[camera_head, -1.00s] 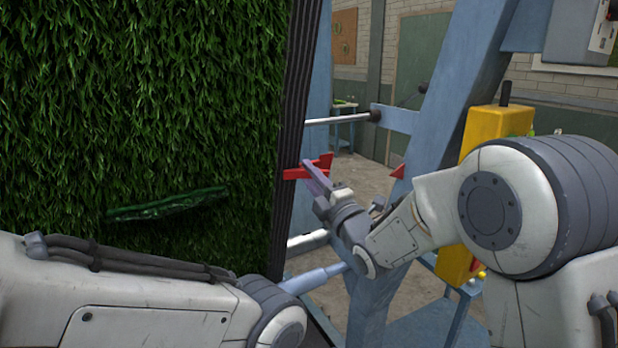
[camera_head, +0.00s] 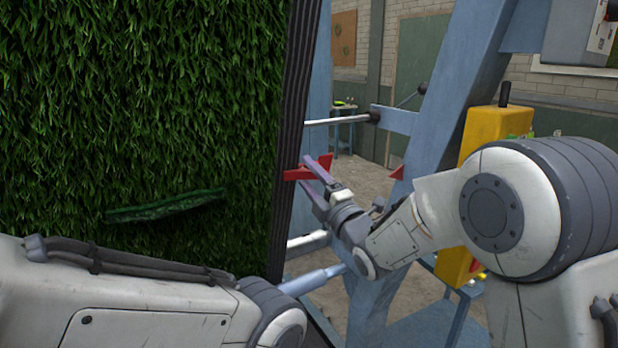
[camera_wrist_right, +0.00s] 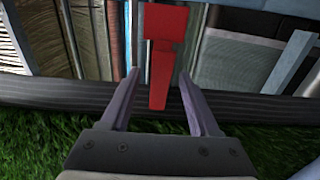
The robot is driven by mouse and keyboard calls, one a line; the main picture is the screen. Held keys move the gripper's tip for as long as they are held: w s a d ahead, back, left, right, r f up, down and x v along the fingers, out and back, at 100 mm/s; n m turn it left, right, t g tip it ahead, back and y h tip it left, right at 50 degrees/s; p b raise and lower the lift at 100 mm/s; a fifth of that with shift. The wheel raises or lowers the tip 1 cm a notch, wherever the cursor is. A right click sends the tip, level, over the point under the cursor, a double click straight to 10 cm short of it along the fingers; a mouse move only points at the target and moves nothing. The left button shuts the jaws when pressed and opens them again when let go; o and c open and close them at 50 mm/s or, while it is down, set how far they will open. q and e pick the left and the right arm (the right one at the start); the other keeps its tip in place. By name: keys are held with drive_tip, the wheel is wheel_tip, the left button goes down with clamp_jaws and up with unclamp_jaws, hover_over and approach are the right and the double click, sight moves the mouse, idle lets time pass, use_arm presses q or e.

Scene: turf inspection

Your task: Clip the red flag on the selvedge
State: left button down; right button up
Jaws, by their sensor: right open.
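The red flag (camera_head: 296,174) is at the dark selvedge (camera_head: 291,120) along the right edge of the green turf (camera_head: 140,90). In the right wrist view the red flag (camera_wrist_right: 162,60) lies across the black selvedge strip (camera_wrist_right: 50,97), with its wide end past the edge. My right gripper (camera_head: 314,172) is open, with its fingers on both sides of the flag. In the wrist view the fingers (camera_wrist_right: 160,85) stand apart from the flag with gaps. My left arm crosses the lower left of the head view, and its gripper is out of view.
A long torn-looking green strip (camera_head: 166,206) shows on the turf. A blue frame post (camera_head: 440,110) stands right of the turf, with a metal bar (camera_head: 335,122) at its left. A yellow control box (camera_head: 480,140) is behind my right arm. A second red piece (camera_head: 397,173) shows by the post.

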drive_tip(key=shift+s+d+f, duration=0.25)
drive_tip(key=shift+s, duration=0.05)
drive_tip(key=b+v, duration=0.5)
drive_tip(key=v, duration=0.4)
drive_tip(key=s+f+m+g+h, duration=0.4)
drive_tip(key=s+f+m, duration=0.15)
drive_tip(key=f, duration=0.25)
drive_tip(key=s+f+m+g+h, duration=0.35)
drive_tip(key=f+m, duration=0.25)
drive_tip(key=f, duration=0.2)
drive_tip(key=s+d+f+m+g+h, duration=0.2)
drive_tip(key=s+g, duration=0.3)
drive_tip(key=s, duration=0.6)
drive_tip(key=s+d+f+m+g+h, duration=0.2)
drive_tip(key=s+d+f+m+g, duration=0.1)
drive_tip(key=s, duration=0.8)
drive_tip(key=shift+f+m+g, duration=0.5)
drive_tip(key=shift+m+g, duration=0.25)
drive_tip(key=shift+g, duration=0.1)
